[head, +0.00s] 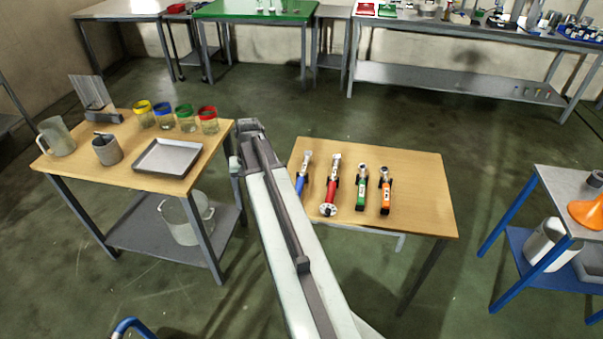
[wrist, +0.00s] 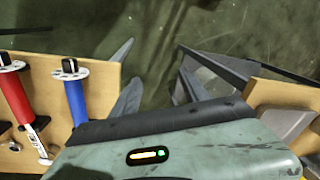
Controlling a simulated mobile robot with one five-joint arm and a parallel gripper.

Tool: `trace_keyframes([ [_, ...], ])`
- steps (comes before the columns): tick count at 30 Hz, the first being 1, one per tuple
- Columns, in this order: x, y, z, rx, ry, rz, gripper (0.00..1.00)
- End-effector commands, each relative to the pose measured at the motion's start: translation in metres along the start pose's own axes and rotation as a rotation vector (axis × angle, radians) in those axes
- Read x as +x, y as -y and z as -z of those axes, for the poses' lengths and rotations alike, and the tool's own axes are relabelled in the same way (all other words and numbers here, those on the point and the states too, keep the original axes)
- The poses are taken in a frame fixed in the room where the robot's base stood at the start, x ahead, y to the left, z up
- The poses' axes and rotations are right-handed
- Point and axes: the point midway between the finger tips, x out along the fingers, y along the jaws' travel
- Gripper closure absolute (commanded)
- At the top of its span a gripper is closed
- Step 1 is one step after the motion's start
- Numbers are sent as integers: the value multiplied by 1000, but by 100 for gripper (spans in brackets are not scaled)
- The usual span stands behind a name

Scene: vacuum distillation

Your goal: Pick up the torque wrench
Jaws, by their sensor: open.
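Several wrench-like tools lie side by side on the right wooden table: one with a blue handle (head: 301,184), one red (head: 331,189), one green (head: 360,194) and one orange (head: 385,196). I cannot tell by shape which is the torque wrench. In the wrist view the blue-handled tool (wrist: 76,100) and the red-handled tool (wrist: 17,100) show at the left. My gripper (wrist: 157,85) is open and empty, its fingers over the floor gap right of the blue tool. In the head view my arm hides the gripper's fingers.
The right wooden table (head: 425,185) is bare around the tools. The left wooden table (head: 88,160) holds a metal tray (head: 168,158), several coloured-rim jars and cups. A floor gap separates them. A blue-legged cart (head: 535,205) stands far right, with an orange funnel (head: 588,212).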

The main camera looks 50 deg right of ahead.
Motion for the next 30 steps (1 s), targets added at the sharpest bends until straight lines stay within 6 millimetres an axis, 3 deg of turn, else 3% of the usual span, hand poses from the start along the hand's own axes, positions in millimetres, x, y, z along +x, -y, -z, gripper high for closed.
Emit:
trace_keyframes([
  [1, -4, -38, 19, 80, -5, 10, 47],
  [3, -10, -86, 35, 180, -11, 27, 47],
  [6, -18, -147, 47, 300, -19, 49, 47],
  [9, -22, -183, 51, 368, -25, 61, 47],
  [12, -24, -195, 51, 393, -27, 66, 47],
  [15, -22, -195, 51, 394, -27, 67, 47],
  [21, 3, -194, 52, 392, -27, 66, 47],
  [26, 4, -193, 52, 391, -27, 66, 47],
  [30, 19, -195, 55, 390, -27, 66, 47],
])
